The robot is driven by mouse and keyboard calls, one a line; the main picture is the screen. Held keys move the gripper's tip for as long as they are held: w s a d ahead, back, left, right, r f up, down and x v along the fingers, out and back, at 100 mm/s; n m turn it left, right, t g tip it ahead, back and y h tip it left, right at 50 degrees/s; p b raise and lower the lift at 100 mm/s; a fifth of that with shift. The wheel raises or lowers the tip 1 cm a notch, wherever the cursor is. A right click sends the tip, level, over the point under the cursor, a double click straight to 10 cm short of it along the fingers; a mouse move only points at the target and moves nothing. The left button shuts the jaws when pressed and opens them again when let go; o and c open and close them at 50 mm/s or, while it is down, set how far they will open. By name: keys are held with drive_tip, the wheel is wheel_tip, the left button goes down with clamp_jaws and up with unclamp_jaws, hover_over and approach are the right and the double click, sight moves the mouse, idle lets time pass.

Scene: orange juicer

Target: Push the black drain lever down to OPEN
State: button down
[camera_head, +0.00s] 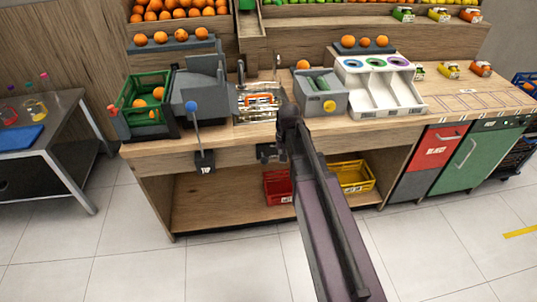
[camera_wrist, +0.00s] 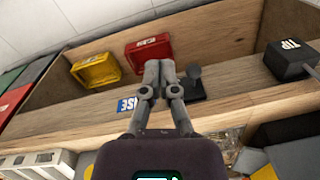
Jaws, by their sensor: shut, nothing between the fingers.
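The black drain lever (camera_wrist: 194,83) shows in the wrist view on the counter's front face, just right of my fingertips. Its rounded end sticks out from a dark mount. My gripper (camera_wrist: 160,72) is shut and empty, with its fingertips beside the lever; I cannot tell whether they touch. A blue label (camera_wrist: 127,104), partly hidden by a finger and ending in "SE", is on the wood left of the fingers. In the head view a dark mount (camera_head: 265,152) shows on the counter front, left of my arm, which hides my fingertips there.
A black TIP box (camera_wrist: 292,60) with a blue-knobbed lever (camera_head: 191,106) is on the same counter front. A red bin (camera_head: 277,187) and a yellow bin (camera_head: 356,176) sit on the lower shelf. The juicing station and sorting bins stand on the counter.

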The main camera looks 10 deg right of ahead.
drive_tip(key=w+d+f+m+y+b, duration=0.1)
drive_tip(key=w+m, duration=0.2)
drive_tip(key=w, duration=1.5)
drive_tip(key=shift+w+f+m, duration=0.2)
drive_tip(key=shift+w+m, duration=0.1)
drive_tip(key=shift+m, duration=0.1)
drive_tip(key=shift+f+b, duration=0.15)
drive_tip(key=shift+b, duration=0.15)
drive_tip(key=f+b, duration=0.3)
drive_tip(key=a+f+b, duration=0.1)
drive_tip(key=f+b, duration=0.6)
drive_tip(key=shift+w+a, duration=0.1)
drive_tip(key=shift+a, duration=0.1)
drive_tip(key=s+a, duration=0.2)
drive_tip(key=s, duration=0.1)
drive_tip(key=shift+s+f, duration=0.15)
drive_tip(key=shift+f, duration=0.05)
drive_tip(key=shift+s+d+f+b, duration=0.1)
drive_tip(key=shift+s+d+b, duration=0.1)
drive_tip(key=shift+b, duration=0.15)
drive_tip(key=shift+a+t, duration=0.1)
drive_tip(key=shift+t, duration=0.2)
